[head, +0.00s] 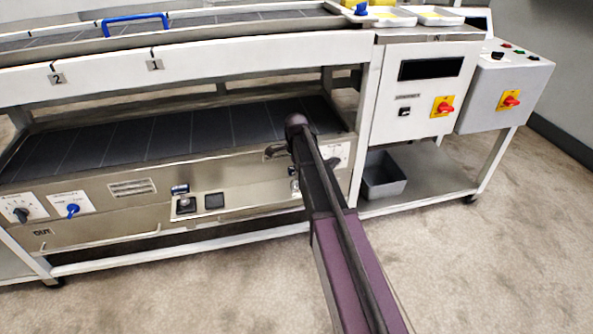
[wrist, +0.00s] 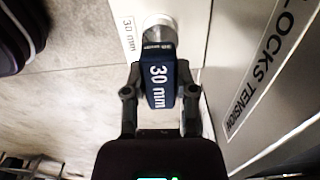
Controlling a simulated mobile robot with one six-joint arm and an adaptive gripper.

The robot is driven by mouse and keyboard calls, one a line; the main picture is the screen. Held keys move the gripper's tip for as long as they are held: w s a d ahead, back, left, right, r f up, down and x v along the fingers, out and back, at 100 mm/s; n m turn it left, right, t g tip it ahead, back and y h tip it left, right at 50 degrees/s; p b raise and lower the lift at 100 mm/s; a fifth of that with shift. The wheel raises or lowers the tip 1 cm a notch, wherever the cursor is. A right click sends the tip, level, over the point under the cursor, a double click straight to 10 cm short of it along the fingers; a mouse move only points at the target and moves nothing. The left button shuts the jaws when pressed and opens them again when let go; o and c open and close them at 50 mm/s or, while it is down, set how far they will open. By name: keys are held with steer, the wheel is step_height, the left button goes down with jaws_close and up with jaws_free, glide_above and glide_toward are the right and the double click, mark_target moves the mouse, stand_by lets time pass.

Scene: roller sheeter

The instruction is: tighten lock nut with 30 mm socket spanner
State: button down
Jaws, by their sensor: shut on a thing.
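In the wrist view, my gripper (wrist: 160,90) is shut on the dark blue handle of the socket spanner (wrist: 160,72), which is marked 30 mm. The spanner's metal end (wrist: 158,32) points to the top of the picture, beside a white plate (wrist: 131,35) also marked 30 mm. I cannot tell whether the socket sits on anything. The lock nut cannot be made out. In the head view, my arm reaches to the machine's lower front panel (head: 250,178) and hides most of my gripper and the spanner.
A panel (wrist: 262,85) reading "LOCKS TENSION" is close on the right in the wrist view. A grey bin (head: 384,183) stands on the right shelf. The floor in front is clear.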

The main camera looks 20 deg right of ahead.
steer(key=shift+m, duration=3.7)
steer(key=shift+n, duration=0.4)
steer(key=shift+r+p, duration=1.45)
steer(key=shift+r, duration=0.05)
